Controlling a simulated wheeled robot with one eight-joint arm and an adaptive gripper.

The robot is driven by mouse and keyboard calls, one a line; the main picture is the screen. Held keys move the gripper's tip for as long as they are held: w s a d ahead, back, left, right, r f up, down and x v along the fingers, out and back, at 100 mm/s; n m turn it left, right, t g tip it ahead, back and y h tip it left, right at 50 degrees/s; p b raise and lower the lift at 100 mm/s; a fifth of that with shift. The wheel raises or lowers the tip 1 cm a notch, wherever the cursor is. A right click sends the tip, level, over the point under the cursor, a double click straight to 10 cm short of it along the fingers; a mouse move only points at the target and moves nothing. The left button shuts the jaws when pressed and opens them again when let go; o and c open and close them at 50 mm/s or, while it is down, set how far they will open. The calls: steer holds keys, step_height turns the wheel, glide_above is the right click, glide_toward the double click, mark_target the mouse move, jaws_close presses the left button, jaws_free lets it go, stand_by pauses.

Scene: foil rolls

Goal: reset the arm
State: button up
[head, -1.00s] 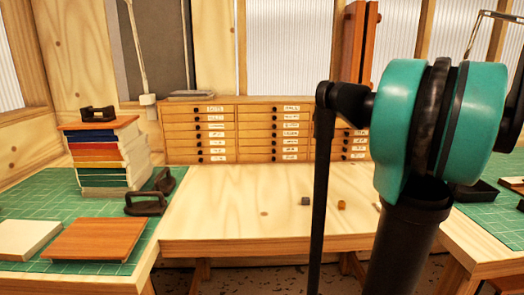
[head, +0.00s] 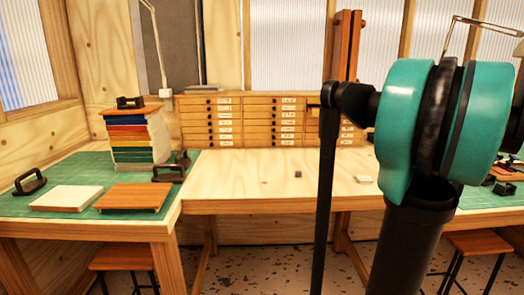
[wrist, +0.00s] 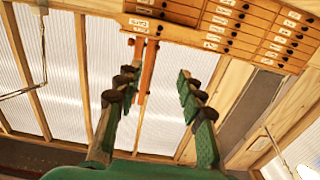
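My gripper (wrist: 156,88) shows in the wrist view with its two green fingers spread well apart and nothing between them. It is open and empty. The wrist view is turned over, with the drawer cabinet at the top edge. In the head view my teal and black arm (head: 410,130) stands upright at the right and hides part of the table behind it. My gripper does not show in the head view.
A wooden table (head: 250,180) bears a small dark cube (head: 298,174) and a pale block (head: 363,179). A drawer cabinet (head: 255,105) stands behind. At left, a green mat (head: 80,172) holds a book stack (head: 137,140), boards and black handles. Stools (head: 125,258) stand below.

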steer(key=s+a+f+n+g+y, duration=0.15)
steer(key=s+a+f+g, duration=0.25)
steer(key=a+f, duration=0.65)
steer(key=s+a+f+g+y, duration=0.4)
steer(key=a+f, duration=0.4)
steer(key=a, duration=0.5)
steer(key=s+a+f+m+g+h, duration=0.2)
steer(key=s+f+g+h, duration=0.3)
steer(key=s+f, duration=1.1)
steer(key=s+h, duration=0.1)
steer(key=s, duration=0.3)
steer(key=shift+a+f+g, duration=0.15)
steer(key=shift+f+g, duration=0.15)
steer(key=shift+g, duration=0.1)
